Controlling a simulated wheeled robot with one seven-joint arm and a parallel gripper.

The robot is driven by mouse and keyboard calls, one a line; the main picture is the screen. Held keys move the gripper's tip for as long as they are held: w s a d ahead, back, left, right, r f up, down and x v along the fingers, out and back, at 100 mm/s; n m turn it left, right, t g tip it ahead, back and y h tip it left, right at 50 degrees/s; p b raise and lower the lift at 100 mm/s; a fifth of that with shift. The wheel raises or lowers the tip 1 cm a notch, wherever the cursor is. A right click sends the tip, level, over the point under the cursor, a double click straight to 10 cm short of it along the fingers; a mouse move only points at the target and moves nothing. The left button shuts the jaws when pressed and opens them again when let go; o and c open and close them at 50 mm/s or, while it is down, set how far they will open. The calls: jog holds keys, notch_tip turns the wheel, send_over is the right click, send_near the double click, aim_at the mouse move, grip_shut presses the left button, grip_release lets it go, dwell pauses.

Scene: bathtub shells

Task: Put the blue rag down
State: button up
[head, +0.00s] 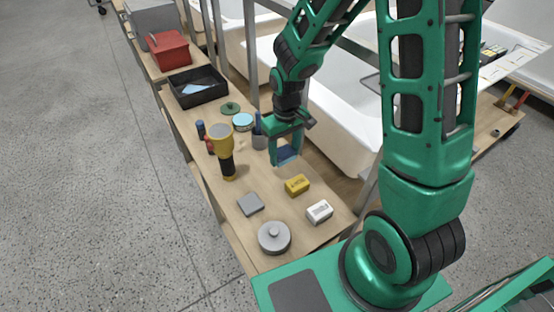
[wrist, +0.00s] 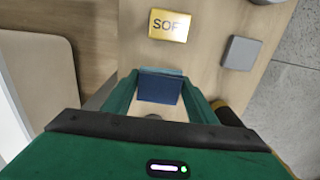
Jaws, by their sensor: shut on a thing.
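The blue rag (head: 287,153) is a small blue block-like piece between the fingers of my gripper (head: 285,155). In the wrist view the rag (wrist: 160,86) shows as a dark blue face with a lighter top edge, between the two green fingers of my gripper (wrist: 160,95). My gripper is shut on it and points down over the wooden bench (head: 262,180). The rag appears to be above the bench top; whether it touches the wood I cannot tell.
A yellow block (head: 297,185), a white block (head: 320,211), a grey square (head: 250,204) and a round grey lidded thing (head: 274,237) lie nearer. A yellow-and-black flashlight (head: 225,150) stands left, a dark cup (head: 259,140) behind. A black tray (head: 198,90) is farther back. A white tub (head: 345,120) stands right.

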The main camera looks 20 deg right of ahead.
aim_at(279, 163)
jog(key=w+f, duration=0.1)
jog(key=w+a+f, duration=0.1)
jog(key=shift+w, duration=0.35)
jog(key=shift+f, duration=1.95)
jog(key=shift+s+d+f, duration=0.1)
jog(key=shift+s+f, duration=0.1)
jog(key=shift+f, duration=0.15)
jog(key=o, duration=1.3)
jog(key=shift+s, duration=0.15)
jog(key=shift+w+r, duration=0.35)
notch_tip(279, 163, up, 12)
jog(key=shift+r, duration=0.1)
